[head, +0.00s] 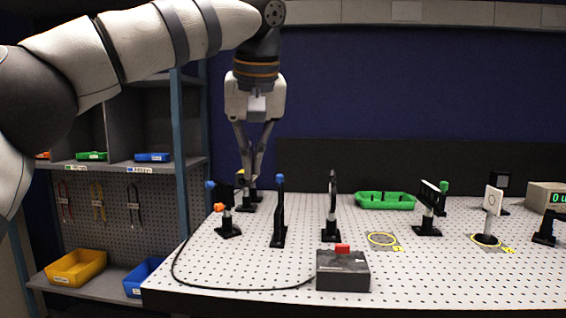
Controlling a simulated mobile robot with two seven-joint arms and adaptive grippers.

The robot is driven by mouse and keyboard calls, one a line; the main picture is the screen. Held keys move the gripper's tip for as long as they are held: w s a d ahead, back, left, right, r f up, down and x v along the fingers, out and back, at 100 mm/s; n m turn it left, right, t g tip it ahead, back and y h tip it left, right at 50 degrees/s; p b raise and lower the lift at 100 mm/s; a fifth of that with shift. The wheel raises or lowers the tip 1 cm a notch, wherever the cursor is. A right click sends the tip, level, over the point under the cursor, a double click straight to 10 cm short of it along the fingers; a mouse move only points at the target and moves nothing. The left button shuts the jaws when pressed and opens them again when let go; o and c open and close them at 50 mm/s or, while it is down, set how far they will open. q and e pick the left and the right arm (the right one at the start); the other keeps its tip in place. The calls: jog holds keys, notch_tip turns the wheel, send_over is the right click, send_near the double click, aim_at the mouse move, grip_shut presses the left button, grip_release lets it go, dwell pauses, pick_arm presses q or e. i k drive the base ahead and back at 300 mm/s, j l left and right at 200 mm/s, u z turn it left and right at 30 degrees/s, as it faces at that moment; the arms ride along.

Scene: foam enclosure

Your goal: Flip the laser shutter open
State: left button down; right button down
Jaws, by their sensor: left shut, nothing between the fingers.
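My left gripper (247,177) hangs from above at the left part of the optical table, fingers pointing down. Its fingertips are together and hold nothing. I cannot tell for certain which item is the shutter. My right gripper is not in view.
Several post-mounted optics stand on the perforated table (400,275), including a blue-topped post (279,208) and a mount with orange knobs (225,211) near my gripper. A green tray (385,201) lies at the back. The front right is mostly clear.

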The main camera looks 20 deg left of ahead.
aim_at(279, 178)
jog(key=i+j, duration=0.15)
jog(key=i, duration=0.25)
jog(key=i+j, duration=0.15)
jog(key=i, duration=0.2)
jog(key=i+j, duration=0.15)
jog(key=i, duration=0.25)
